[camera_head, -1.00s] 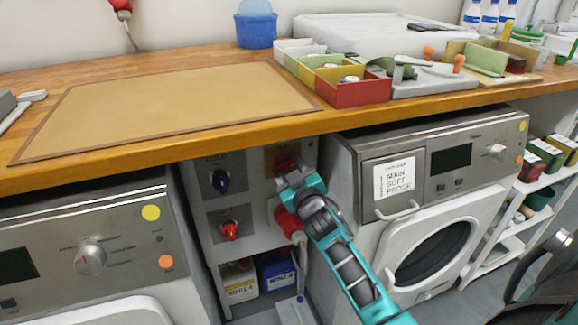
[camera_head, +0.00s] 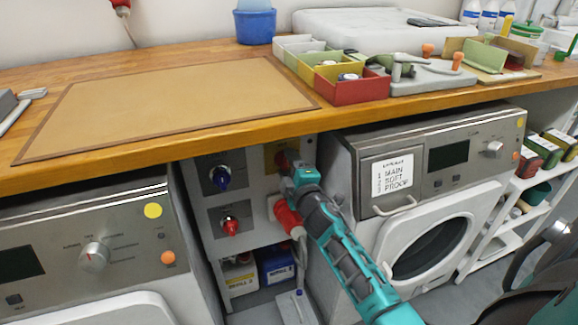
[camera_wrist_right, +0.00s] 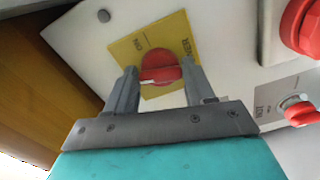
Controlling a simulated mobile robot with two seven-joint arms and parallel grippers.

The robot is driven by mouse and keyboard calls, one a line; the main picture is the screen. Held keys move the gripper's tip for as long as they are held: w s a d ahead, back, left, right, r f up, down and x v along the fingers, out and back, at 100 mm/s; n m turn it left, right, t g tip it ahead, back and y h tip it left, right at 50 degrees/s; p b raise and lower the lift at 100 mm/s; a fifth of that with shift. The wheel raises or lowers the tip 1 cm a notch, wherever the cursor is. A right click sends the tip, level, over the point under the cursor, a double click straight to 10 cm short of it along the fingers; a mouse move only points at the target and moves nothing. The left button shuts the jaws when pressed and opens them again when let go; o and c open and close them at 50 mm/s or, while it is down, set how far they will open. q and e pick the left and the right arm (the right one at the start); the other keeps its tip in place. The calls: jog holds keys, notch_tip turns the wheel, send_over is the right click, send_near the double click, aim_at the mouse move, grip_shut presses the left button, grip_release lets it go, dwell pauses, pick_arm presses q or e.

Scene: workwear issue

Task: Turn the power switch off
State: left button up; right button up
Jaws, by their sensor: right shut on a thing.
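The power switch is a red rotary knob (camera_wrist_right: 160,68) on a yellow plate (camera_wrist_right: 124,50), fixed to a pale panel under the worktop. Its white mark points left in the right wrist view. My right gripper (camera_wrist_right: 158,78) has one grey finger on each side of the knob and is shut on it. In the head view my right gripper (camera_head: 290,170) reaches the panel's upper right and hides most of the knob; part of the yellow plate (camera_head: 270,155) shows. My left gripper is not in view.
On the same panel are a blue knob (camera_head: 221,177), a smaller red knob (camera_head: 230,226) and a red plug (camera_head: 287,216) with a cable, close below my gripper. Washing machines (camera_head: 85,225) flank the panel. The wooden worktop edge (camera_head: 120,168) overhangs it.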

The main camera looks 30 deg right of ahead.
jog(key=shift+n, duration=1.5)
jog(key=o, duration=1)
jog(key=shift+o, duration=0.2)
jog(key=shift+s, duration=0.15)
jog(key=p+v, duration=0.1)
jog(key=v, duration=1.1)
jog(key=shift+s, duration=0.35)
jog(key=shift+a, duration=0.1)
